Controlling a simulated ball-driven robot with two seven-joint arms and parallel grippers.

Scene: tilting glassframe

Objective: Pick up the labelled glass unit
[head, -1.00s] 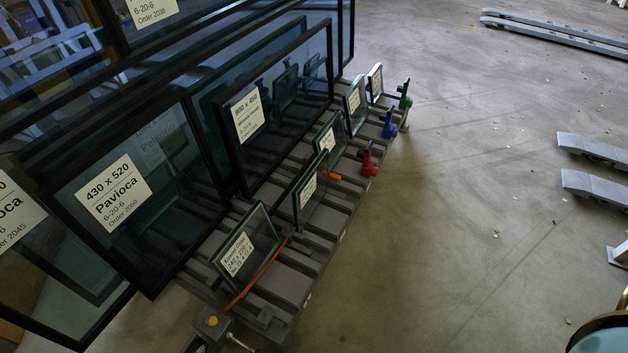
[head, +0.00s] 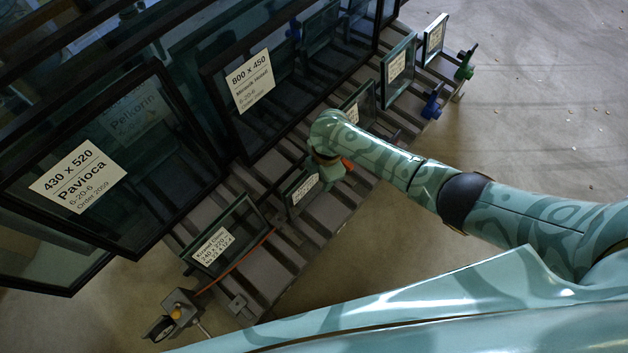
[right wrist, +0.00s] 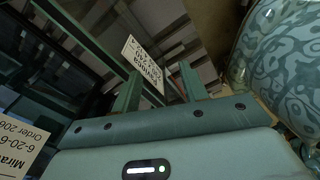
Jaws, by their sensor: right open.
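Several small labelled glass units stand upright on the slatted rack (head: 300,250). One small unit with a white label (head: 305,188) stands just left of my right gripper (head: 325,180). My right gripper is open, low over the rack, and its arm comes in from the right. In the right wrist view, a white label (right wrist: 143,62) shows beyond and between the two green fingers of my right gripper (right wrist: 162,85). I cannot tell whether the fingers touch the glass. The arm partly hides the unit behind it (head: 358,98). My left gripper is out of view.
A Kunst-type small unit (head: 222,236) stands nearer on the rack. Large dark-framed panes (head: 130,150) fill the left. Further small units (head: 398,68) and blue (head: 432,103) and green (head: 465,66) clamps are beyond the arm. Open floor (head: 545,110) lies right.

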